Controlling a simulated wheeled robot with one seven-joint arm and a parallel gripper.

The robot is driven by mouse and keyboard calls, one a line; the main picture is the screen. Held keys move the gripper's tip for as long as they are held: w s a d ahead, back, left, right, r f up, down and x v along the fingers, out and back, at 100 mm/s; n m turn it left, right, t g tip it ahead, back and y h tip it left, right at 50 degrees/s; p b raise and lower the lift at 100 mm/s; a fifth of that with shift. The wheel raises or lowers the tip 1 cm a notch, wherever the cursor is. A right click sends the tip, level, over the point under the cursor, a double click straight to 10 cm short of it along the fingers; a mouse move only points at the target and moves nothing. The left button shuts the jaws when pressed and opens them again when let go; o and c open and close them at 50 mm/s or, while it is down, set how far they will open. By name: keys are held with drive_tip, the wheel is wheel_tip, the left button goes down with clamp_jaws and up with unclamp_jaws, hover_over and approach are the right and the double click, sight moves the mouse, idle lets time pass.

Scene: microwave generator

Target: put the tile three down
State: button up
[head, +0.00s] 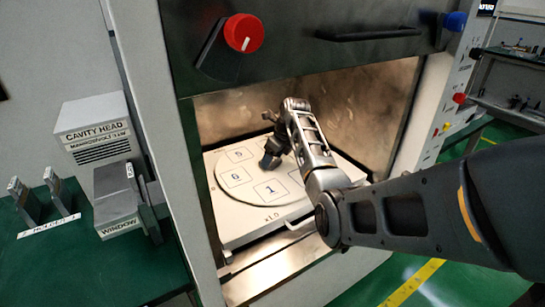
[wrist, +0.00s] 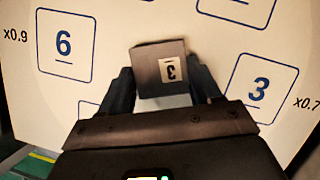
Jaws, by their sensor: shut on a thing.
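My gripper (wrist: 163,90) is shut on the tile three (wrist: 148,62), a grey block with a white label marked 3. In the wrist view the label looks turned compared with the printed numbers. The tile is over the pale round plate (wrist: 110,22), between the outlined squares marked 6 (wrist: 63,45) and 3 (wrist: 262,88). I cannot tell whether it touches the plate. In the head view my gripper (head: 271,152) is inside the open cavity, over the plate (head: 250,199); the tile is hard to make out there.
Other outlined squares, one marked 1 (head: 270,189), are on the plate. Cavity walls (head: 365,105) enclose the sides and back. The raised dark door (head: 300,50) hangs above. A green bench (head: 60,260) with a window block (head: 117,200) stands at left.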

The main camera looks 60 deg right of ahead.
drive_tip(key=shift+f, duration=0.15)
drive_tip(key=o, duration=1.2)
drive_tip(key=shift+s+r, duration=0.1)
drive_tip(key=shift+r, duration=0.5)
drive_tip(key=b+v, duration=0.1)
drive_tip(key=v, duration=1)
drive_tip(key=shift+s+a+r, duration=0.1)
drive_tip(key=shift+s+r, duration=0.05)
drive_tip(key=shift+r, duration=0.05)
